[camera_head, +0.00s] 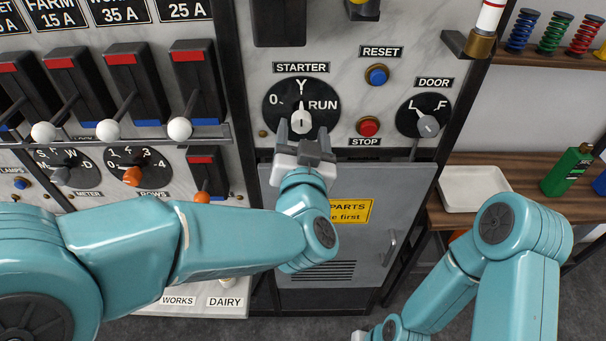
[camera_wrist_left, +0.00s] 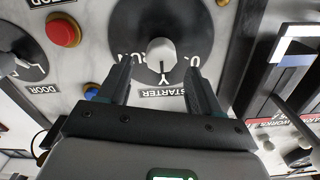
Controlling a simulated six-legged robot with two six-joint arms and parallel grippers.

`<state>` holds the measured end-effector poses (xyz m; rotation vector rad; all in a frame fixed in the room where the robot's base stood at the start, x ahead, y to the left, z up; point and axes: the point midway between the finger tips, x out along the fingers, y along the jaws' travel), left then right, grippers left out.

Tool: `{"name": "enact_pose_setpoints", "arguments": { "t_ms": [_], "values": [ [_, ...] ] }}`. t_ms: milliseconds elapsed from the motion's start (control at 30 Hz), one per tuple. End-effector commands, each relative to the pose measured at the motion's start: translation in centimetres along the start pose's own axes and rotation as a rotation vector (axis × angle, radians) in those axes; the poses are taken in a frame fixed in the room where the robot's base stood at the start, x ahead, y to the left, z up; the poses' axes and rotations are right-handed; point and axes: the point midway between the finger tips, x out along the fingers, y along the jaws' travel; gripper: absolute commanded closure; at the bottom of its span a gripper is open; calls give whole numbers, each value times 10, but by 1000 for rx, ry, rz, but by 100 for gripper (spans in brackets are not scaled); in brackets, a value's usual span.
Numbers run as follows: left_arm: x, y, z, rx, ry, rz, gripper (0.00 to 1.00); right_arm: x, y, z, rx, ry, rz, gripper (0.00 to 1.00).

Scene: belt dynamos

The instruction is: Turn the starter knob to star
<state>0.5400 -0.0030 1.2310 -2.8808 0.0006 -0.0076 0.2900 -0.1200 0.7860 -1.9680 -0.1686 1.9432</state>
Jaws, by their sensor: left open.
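The starter knob (camera_head: 302,121) is a small pale grey knob on a round black dial (camera_head: 275,104) marked 0, Y and RUN, under the STARTER label. Its pointer appears to face up toward the Y, the star mark. My left gripper (camera_head: 303,136) is open just below the knob, one finger on each side. In the left wrist view the picture is turned over; the knob (camera_wrist_left: 161,52) shows between and beyond the open fingertips (camera_wrist_left: 156,68). I see no clear contact. My right arm (camera_head: 510,225) hangs at the lower right, its gripper fingers out of frame.
The red STOP button (camera_head: 368,126), blue RESET button (camera_head: 376,75) and DOOR knob (camera_head: 427,126) are close by on the right. Levers with white balls (camera_head: 180,129) stand at the left. A grey cabinet door (camera_head: 375,215) is below; a white tray (camera_head: 475,188) lies on the right shelf.

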Motion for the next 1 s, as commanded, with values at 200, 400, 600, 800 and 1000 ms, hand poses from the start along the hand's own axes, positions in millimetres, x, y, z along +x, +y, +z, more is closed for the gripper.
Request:
{"name": "enact_pose_setpoints", "arguments": {
  "t_ms": [200, 400, 600, 800, 1000],
  "values": [
    [-61, 1, 1, -1, 7, 3, 36, 18, 7, 0, 0, 0, 0, 57],
    [-101, 1, -1, 0, 8, 2, 36, 24, 9, 0, 0, 0, 0, 57],
    [-118, 0, -2, 0, 6, -1, 36, 26, 9, 0, 0, 0, 0, 57],
    [-119, 0, -2, 0, 5, -2, 36, 26, 9, 0, 0, 0, 0, 57],
    [-119, 0, -2, 0, 5, -2, 36, 26, 9, 0, 0, 0, 0, 57]
  ]
}}
